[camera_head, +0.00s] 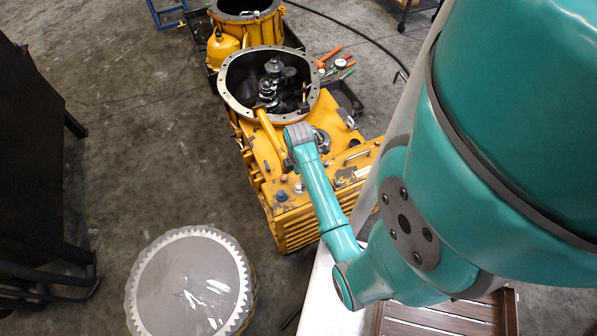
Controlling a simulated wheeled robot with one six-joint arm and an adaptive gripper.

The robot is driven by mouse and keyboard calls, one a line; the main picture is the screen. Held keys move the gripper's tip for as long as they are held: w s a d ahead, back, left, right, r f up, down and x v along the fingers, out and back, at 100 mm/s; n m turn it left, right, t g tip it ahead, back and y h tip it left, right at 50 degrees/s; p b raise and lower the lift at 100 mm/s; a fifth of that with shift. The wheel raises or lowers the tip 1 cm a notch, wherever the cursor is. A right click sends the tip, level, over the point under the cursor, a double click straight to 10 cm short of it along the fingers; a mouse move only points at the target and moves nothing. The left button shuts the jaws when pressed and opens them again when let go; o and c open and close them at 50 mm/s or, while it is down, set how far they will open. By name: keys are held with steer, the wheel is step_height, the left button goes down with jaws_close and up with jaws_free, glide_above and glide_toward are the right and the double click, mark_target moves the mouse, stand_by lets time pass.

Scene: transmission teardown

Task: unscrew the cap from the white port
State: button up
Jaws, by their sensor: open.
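The yellow transmission housing (318,215) stands on the floor at the centre. Several small fittings sit on its top face. One is a small pale fitting (299,187); another is a dark bluish one (281,196). At this size I cannot tell which is the white port or whether a cap is on it. My teal arm reaches in from the right, and its grey wrist end is over the housing's top, above and slightly right of these fittings. My gripper cannot be made out; the wrist and arm appear to hide it.
A round bell opening (228,90) with dark parts inside is at the housing's far end. A yellow bar (270,135) leans near my wrist. Tools (335,68) lie at its right. A large ring gear (190,285) stands front left. A dark bench (35,170) is far left.

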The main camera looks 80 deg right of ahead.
mark_target(299, 185)
steer(key=shift+f, duration=3.4)
steer(key=shift+c, duration=0.3)
jaws_close()
steer(key=c, duration=0.6)
jaws_free()
steer(key=shift+r, duration=0.1)
step_height(299, 185, up, 3)
steer(key=m, duration=0.6)
steer(key=shift+w+d, duration=0.1)
step_height(299, 185, up, 6)
steer(key=m, duration=1.4)
steer(key=shift+f+m, duration=1.65)
steer(key=shift+f, duration=0.45)
steer(key=shift+f+m, duration=1.65)
steer(key=shift+f, duration=0.45)
